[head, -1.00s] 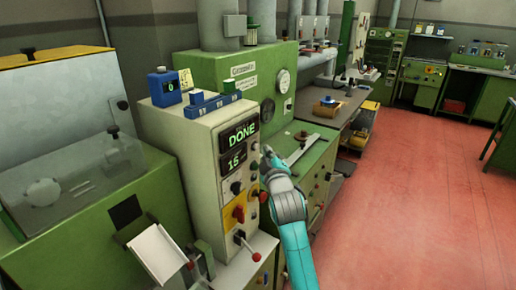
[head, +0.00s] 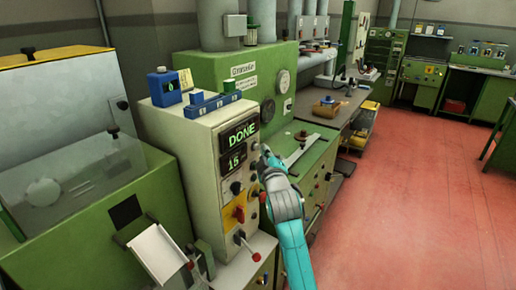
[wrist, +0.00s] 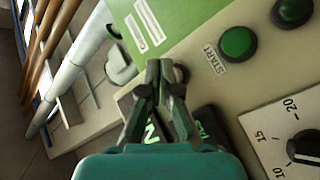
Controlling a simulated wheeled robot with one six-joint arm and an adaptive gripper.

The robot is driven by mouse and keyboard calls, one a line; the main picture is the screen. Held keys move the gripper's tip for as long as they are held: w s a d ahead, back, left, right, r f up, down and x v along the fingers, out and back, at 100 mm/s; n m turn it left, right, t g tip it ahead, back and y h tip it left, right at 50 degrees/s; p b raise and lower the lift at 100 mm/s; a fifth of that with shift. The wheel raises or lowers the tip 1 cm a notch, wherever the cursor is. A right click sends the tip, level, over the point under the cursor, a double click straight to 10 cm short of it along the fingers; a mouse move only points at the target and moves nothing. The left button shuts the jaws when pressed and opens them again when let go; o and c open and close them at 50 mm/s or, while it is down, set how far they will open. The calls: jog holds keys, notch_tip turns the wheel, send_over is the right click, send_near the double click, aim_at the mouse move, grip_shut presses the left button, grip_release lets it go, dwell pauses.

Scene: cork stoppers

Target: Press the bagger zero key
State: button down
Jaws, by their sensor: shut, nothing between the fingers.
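The cream control box (head: 205,165) stands left of centre in the head view, with a lit display reading DONE (head: 239,132) and a smaller one reading 15 (head: 236,161). My gripper (head: 263,152) is shut and empty at the box's upper right front edge, beside the displays. In the wrist view the closed fingertips (wrist: 166,68) are over the panel, with a small dark round part (wrist: 181,73) partly hidden just behind them. No zero label is readable, so I cannot tell whether this is the zero key. Contact with the panel is also unclear.
A green START button (wrist: 238,43), another green button (wrist: 292,11) and a numbered dial (wrist: 307,147) are right of my fingers in the wrist view. A red knob (head: 239,213) is lower on the panel. A blue device (head: 164,88) sits on top. Red floor is free at right.

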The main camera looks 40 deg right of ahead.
jog(key=shift+w+a, duration=0.15)
jog(key=shift+w, duration=0.25)
dwell(0.4)
jog(key=shift+s, duration=0.1)
jog(key=shift+s+d, duration=0.3)
jog(key=shift+s, duration=0.45)
jog(key=shift+s, duration=0.1)
jog(key=shift+s+d, duration=0.3)
jog(key=shift+s, duration=0.45)
jog(key=shift+s+d, duration=0.25)
jog(key=shift+s, duration=0.5)
jog(key=shift+s+d, duration=0.3)
jog(key=shift+s, duration=0.45)
